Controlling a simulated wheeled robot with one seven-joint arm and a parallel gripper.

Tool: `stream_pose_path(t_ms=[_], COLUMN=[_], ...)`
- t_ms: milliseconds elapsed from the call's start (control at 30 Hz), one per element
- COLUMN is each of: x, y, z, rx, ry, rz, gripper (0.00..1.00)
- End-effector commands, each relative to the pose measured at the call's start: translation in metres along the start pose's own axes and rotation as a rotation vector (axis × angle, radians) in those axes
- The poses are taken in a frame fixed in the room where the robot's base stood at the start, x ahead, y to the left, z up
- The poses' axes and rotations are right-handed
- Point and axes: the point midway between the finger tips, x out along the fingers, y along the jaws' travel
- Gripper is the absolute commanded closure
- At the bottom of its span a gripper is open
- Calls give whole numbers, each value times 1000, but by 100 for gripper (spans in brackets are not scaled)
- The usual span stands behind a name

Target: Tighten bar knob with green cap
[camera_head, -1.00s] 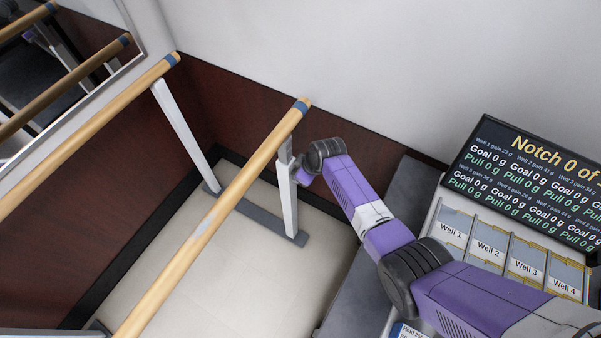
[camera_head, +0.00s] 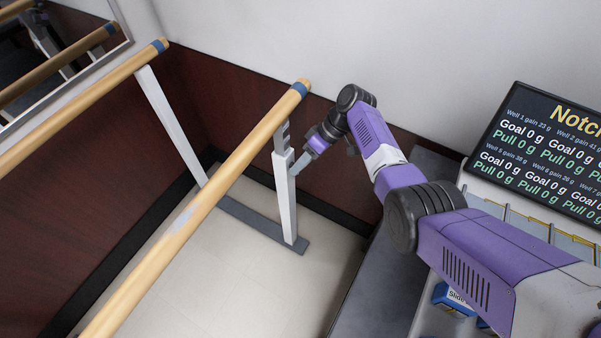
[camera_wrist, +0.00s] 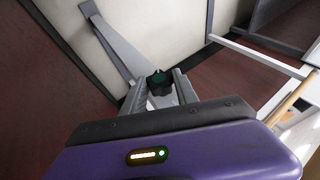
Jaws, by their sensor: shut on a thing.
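The knob with a green cap (camera_wrist: 159,80) shows between my fingertips in the wrist view. It is dark around the rim and sits at the side of the white bar post (camera_head: 284,190). My gripper (camera_wrist: 160,92) is shut on the knob, one finger on each side of it. In the head view my gripper (camera_head: 299,164) reaches the right side of the post, below the wooden bar (camera_head: 215,195). The knob itself cannot be made out in the head view.
A second wooden bar (camera_head: 85,107) on a white post stands at the left, by a mirror. A dark board (camera_head: 545,150) with goal and pull readings stands at the right. The post's grey foot (camera_head: 265,226) lies on the pale floor. A wall is behind.

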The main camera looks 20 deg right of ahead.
Motion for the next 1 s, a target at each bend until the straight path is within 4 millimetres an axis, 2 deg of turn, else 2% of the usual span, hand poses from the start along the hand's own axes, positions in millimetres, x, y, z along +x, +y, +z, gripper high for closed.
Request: stream_pose_path(t_ms=[33, 400, 1000], x=[6, 3, 1], y=[5, 4, 3], z=[2, 2, 2], rx=[10, 63, 78], ry=[0, -1, -3], rz=[-24, -151, -180], gripper=[100, 100, 100])
